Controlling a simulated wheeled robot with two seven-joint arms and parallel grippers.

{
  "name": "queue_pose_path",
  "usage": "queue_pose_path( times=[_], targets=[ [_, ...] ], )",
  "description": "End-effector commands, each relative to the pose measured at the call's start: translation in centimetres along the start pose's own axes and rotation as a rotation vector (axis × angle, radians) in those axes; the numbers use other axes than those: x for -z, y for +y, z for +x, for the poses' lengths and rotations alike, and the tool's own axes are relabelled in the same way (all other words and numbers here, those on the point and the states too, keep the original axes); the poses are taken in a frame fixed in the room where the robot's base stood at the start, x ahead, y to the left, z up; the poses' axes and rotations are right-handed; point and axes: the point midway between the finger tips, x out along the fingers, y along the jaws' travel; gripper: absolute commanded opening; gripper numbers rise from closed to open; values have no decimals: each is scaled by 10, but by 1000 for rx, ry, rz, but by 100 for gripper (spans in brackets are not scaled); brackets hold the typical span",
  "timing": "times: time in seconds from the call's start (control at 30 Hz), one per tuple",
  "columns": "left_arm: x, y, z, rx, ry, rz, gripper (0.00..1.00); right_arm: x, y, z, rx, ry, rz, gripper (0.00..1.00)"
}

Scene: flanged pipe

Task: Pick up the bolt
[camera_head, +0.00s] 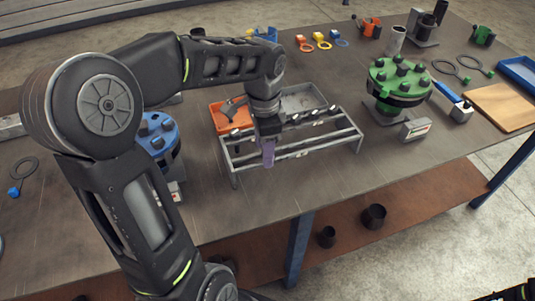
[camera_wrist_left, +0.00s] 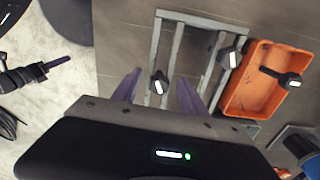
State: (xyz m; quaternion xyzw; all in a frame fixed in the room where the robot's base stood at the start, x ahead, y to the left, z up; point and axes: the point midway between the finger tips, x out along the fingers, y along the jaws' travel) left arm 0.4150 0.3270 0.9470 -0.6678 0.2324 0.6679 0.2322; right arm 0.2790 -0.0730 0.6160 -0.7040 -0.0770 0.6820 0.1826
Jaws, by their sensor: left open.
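My left gripper (camera_head: 267,152) hangs over the front left part of a grey metal rack (camera_head: 318,146), pointing down. In the left wrist view the left gripper (camera_wrist_left: 160,76) is open, its two purple fingers apart. A bolt (camera_wrist_left: 158,86) with a dark body and pale end shows between the fingers on the rack bars; I cannot tell how far below the tips it is. Another bolt (camera_wrist_left: 230,57) stands on the rack to the right. In the left wrist view a dark gripper with a purple finger (camera_wrist_left: 57,62), apparently my right one, shows at far left; its opening is unclear.
An orange tray (camera_head: 219,123), with a dark bolt-like piece inside, and a grey tray (camera_head: 304,97) sit behind the rack. A green flange (camera_head: 399,80) stands right, a blue flange (camera_head: 159,137) left, partly behind my arm. Bare tabletop (camera_head: 340,185) lies in front of the rack.

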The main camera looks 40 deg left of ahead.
Motion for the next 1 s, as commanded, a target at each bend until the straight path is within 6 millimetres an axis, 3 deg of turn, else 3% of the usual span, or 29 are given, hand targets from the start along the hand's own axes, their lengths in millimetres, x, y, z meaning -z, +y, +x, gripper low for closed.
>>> queue_pose_path(
  times=[0.37, 1.0],
  targets=[
    [0, 0, 0, 0, 0, 0, 51, 0, 0, 0, 0, 0, 0, 36],
    [0, 0, 0, 0, 0, 0, 0, 0, 0, 0, 0, 0, 0, 36]
  ],
)
